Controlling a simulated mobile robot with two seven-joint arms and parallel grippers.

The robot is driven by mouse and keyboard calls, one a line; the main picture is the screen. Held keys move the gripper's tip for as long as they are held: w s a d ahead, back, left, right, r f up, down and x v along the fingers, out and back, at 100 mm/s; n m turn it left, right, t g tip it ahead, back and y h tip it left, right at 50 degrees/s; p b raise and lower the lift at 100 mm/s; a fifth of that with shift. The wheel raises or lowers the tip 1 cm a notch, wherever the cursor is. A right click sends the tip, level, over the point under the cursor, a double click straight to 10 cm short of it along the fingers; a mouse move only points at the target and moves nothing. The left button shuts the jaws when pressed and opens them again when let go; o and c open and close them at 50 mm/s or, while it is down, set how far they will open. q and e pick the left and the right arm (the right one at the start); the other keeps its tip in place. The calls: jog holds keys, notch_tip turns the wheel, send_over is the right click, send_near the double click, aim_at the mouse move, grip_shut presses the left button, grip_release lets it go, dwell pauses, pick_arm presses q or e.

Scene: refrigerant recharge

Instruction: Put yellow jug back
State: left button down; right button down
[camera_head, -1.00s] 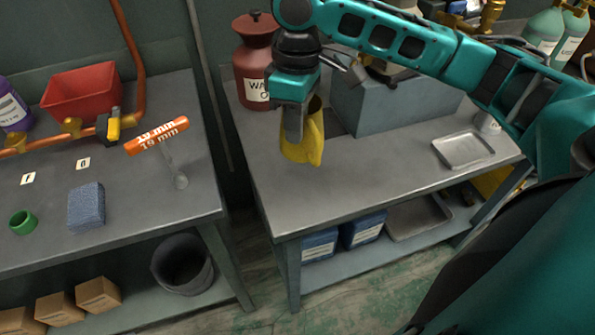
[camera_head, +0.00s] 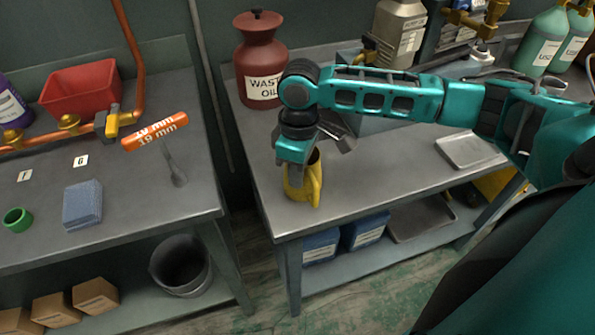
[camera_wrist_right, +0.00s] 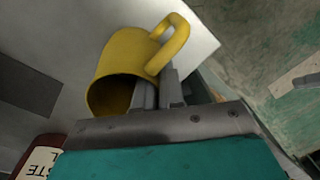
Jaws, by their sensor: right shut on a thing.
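The yellow jug (camera_head: 311,186) is at the front left of the right-hand grey bench (camera_head: 370,187). My right gripper (camera_head: 294,178) points down at the jug's left side and is shut on it. In the right wrist view the jug (camera_wrist_right: 123,61) shows its dark open mouth and its looped handle, with the two fingers (camera_wrist_right: 158,92) together at its wall near the handle. The jug looks upright in the head view; whether its base touches the bench is hard to tell. My left gripper is not in view.
A red waste oil can (camera_head: 258,62) stands behind the jug. A grey metal tray (camera_head: 468,151) lies to the right. A gap separates this bench from the left bench (camera_head: 130,190). Bare bench top lies right of the jug.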

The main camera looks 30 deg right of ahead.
jog(key=c, duration=1.2)
grip_release()
jog(key=shift+f, duration=0.1)
jog(key=shift+c, duration=0.2)
notch_tip(320, 180, up, 12)
jog(key=p, duration=0.1)
jog(key=shift+w+d+r+p, duration=0.2)
jog(key=shift+w+d+p, duration=0.1)
jog(key=shift+d+p, duration=0.05)
jog(key=shift+f, duration=0.1)
